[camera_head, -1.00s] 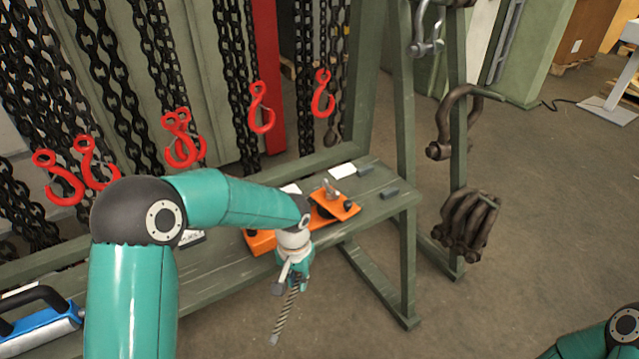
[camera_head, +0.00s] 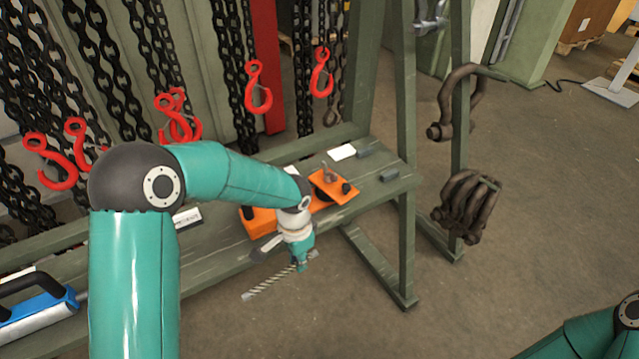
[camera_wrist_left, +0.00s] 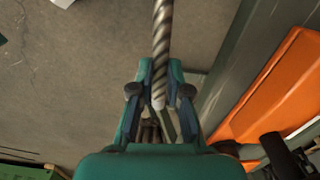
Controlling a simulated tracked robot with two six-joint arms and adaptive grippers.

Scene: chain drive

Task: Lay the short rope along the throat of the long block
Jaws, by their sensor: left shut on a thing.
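My left gripper (camera_head: 301,262) is in front of the bench edge in the head view and shut on the short rope (camera_head: 268,286). The rope is a stiff twisted grey-brown length that sticks out to the lower left over the floor. In the left wrist view, the rope (camera_wrist_left: 162,45) runs up from between the fingers (camera_wrist_left: 158,98). The long block appears to be the orange piece (camera_head: 262,222) on the bench, partly hidden behind my left wrist; it also shows at the right of the left wrist view (camera_wrist_left: 275,90). Its throat cannot be made out. My right gripper is out of view.
The green bench (camera_head: 215,244) has an orange plate with a shackle (camera_head: 332,182), small dark blocks (camera_head: 389,175) and a white card (camera_head: 342,152). Red hooks (camera_head: 258,88) hang on chains behind. A frame post (camera_head: 406,235) stands right. Open floor lies in front.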

